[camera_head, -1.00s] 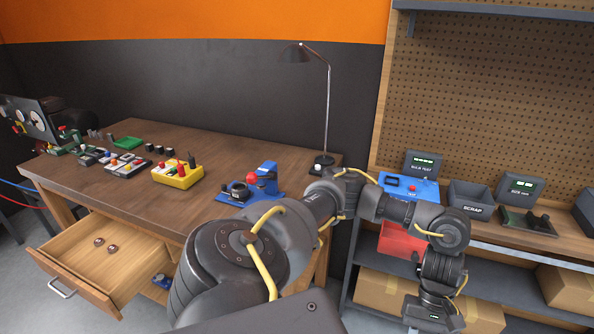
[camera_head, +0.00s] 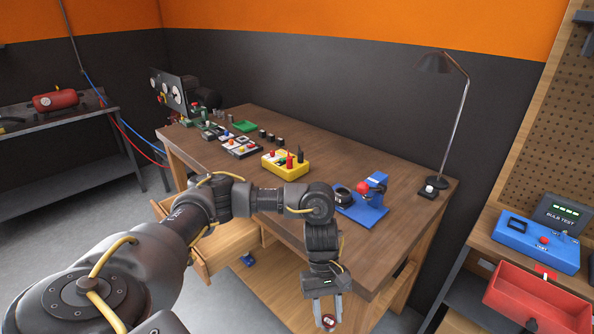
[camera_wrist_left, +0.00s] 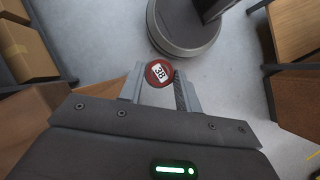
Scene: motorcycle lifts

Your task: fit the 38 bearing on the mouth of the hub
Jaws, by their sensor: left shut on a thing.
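My left gripper (camera_head: 327,307) points down in front of the workbench. It is shut on the 38 bearing (camera_head: 328,321), which has a dark red face with a white label. In the left wrist view the bearing (camera_wrist_left: 159,72) sits between the fingertips (camera_wrist_left: 160,88) and the label reads 38. A blue fixture (camera_head: 365,212) stands on the bench near its right end, with a red ball knob (camera_head: 363,187) and a dark round ring-shaped part (camera_head: 342,196). That part may be the hub; I cannot tell for sure. The gripper is below and in front of it, clear of the bench.
The wooden bench top (camera_head: 330,160) carries a yellow box (camera_head: 286,164), a lamp (camera_head: 440,120) and small parts. An open drawer (camera_head: 205,250) is partly behind my arm. At the right are a blue bulb tester (camera_head: 535,243) and a red bin (camera_head: 537,300).

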